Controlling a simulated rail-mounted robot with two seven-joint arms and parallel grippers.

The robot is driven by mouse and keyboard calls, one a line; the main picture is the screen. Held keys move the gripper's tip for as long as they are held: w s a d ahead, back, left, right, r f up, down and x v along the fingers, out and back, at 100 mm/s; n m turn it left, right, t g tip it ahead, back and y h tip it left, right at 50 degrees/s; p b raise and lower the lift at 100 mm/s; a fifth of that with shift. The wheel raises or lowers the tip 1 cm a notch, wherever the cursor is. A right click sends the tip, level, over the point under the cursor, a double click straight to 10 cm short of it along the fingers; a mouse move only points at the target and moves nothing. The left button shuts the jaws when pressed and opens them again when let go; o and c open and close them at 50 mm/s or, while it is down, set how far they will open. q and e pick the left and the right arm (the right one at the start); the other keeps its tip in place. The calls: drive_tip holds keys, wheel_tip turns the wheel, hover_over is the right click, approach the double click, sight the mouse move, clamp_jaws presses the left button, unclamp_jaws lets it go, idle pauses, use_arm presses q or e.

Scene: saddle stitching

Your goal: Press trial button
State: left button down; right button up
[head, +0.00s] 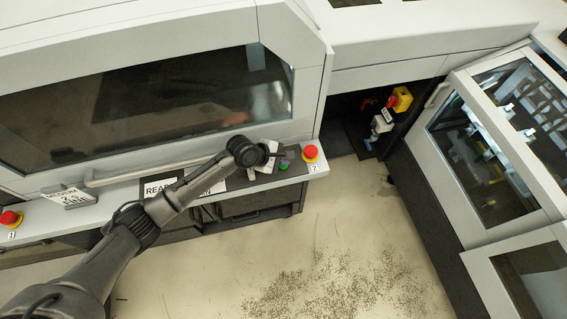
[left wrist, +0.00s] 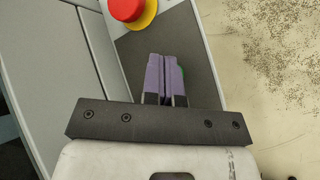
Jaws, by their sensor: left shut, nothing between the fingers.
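A small green button (head: 283,166) sits on the dark panel (head: 292,157) of the machine's front ledge, left of a red emergency stop (head: 311,152) marked 2. I cannot read a label on the green button. My left gripper (head: 286,153) is at this panel, with its tips very near the green button. In the left wrist view the purple fingers (left wrist: 166,72) are shut together and empty over the dark panel. They hide most of a green spot at their right side. Whether they touch the button cannot be told. My right gripper is not in view.
A long handle bar (head: 125,176) runs along the ledge below the machine's window. Another red stop (head: 9,217) is at the far left. An open cabinet door (head: 490,150) stands at the right. The speckled floor in front is free.

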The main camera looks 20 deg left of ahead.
use_arm(q)
drive_tip(key=shift+f, duration=0.2)
drive_tip(key=shift+f, duration=0.15)
drive_tip(key=shift+f, duration=0.6)
idle(0.7)
drive_tip(key=shift+r+p, duration=0.15)
drive_tip(key=shift+p, duration=0.15)
drive_tip(key=shift+r+p, duration=0.65)
drive_tip(key=shift+p, duration=0.25)
drive_tip(key=shift+r, duration=0.15)
